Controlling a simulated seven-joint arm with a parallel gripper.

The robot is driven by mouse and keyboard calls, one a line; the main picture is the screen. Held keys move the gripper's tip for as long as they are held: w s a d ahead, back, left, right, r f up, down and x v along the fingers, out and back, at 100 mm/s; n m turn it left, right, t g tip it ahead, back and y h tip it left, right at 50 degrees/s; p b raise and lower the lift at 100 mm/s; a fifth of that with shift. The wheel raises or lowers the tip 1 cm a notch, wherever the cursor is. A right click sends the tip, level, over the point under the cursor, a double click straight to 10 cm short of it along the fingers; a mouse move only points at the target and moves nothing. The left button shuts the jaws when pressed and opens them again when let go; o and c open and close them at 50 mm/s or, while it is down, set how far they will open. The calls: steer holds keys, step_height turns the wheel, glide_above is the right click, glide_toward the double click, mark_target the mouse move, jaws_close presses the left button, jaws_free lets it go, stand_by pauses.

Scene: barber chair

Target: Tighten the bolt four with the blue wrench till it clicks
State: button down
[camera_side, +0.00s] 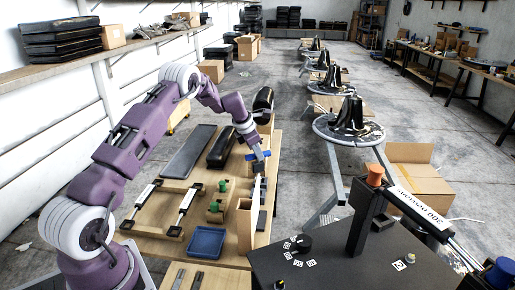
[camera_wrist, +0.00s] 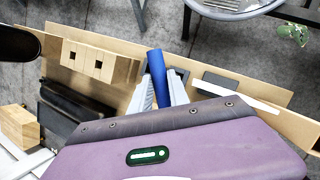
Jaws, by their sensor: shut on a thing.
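My gripper (camera_side: 257,160) is over the wooden workbench, near its right edge. It is shut on a blue cylindrical piece, likely the blue wrench's handle; the wrist view shows this blue wrench (camera_wrist: 157,75) between the two grey fingers (camera_wrist: 163,92). The rest of the wrench is hidden. In the side view a dark plate (camera_side: 350,265) fills the bottom right, with small white labels and a black round knob (camera_side: 299,244). One label (camera_side: 399,265) seems to read 2. I cannot make out bolt four.
The workbench (camera_side: 150,262) holds a blue tray (camera_side: 206,241), green-topped pieces (camera_side: 215,206) and an upright wooden panel (camera_side: 246,225). A black post with an orange top (camera_side: 375,175) and a bar labelled 300 newtons (camera_side: 420,207) stand at the right.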

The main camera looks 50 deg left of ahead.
mark_target(259, 171)
steer(key=shift+f, duration=3.8)
